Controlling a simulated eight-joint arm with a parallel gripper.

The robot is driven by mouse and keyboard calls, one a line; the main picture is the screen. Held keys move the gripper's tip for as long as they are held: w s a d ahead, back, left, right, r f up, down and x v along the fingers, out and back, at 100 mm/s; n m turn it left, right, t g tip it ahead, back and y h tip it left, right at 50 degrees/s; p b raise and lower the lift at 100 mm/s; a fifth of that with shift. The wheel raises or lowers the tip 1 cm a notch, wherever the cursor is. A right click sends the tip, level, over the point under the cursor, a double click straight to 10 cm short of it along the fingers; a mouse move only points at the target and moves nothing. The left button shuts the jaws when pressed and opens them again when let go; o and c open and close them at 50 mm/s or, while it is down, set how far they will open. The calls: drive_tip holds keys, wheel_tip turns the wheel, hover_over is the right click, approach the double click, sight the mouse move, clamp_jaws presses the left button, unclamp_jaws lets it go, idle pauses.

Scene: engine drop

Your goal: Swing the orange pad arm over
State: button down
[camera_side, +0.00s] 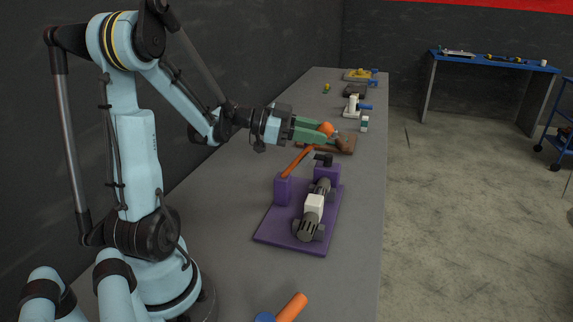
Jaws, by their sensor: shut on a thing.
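The orange pad arm (297,161) slants up and to the right from a purple post (283,190) on the purple base (270,232). Its top end carries an orange knob (326,129). My gripper (322,131), with green fingers, is shut on the knob, and the fingers partly cover it. A grey and white engine (314,207) lies on the base, to the right of the post. A second purple block (327,174) stands behind it, with a dark part (322,158) above.
A brown item (342,143) lies on the grey bench (215,235) behind the fixture. A white and blue device (354,106) and a yellow item (357,75) sit farther back. An orange cylinder (292,307) lies in front. Bench room is free left of the base.

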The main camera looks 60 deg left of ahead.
drive_tip(key=s+a+t, duration=0.1)
drive_tip(key=s+a+r+t+h, duration=0.1)
drive_tip(key=s+a, duration=0.1)
drive_tip(key=shift+s+a+r+n+t+h, duration=0.1)
drive_tip(key=shift+a+r+n+t+h, duration=0.1)
drive_tip(key=shift+n+t+h, duration=0.15)
drive_tip(key=shift+s+a+r+n+t+h, duration=0.2)
drive_tip(key=shift+s+a+n+t+h, duration=0.35)
drive_tip(key=shift+s+a+t, duration=0.55)
drive_tip(key=c, duration=0.8)
unclamp_jaws()
drive_tip(key=shift+r, duration=0.1)
drive_tip(key=shift+w+d+r, duration=0.1)
drive_tip(key=shift+d+r, duration=2.6)
drive_tip(key=shift+d, duration=0.25)
drive_tip(key=shift+d+r, duration=2.7)
drive_tip(key=shift+d, duration=0.2)
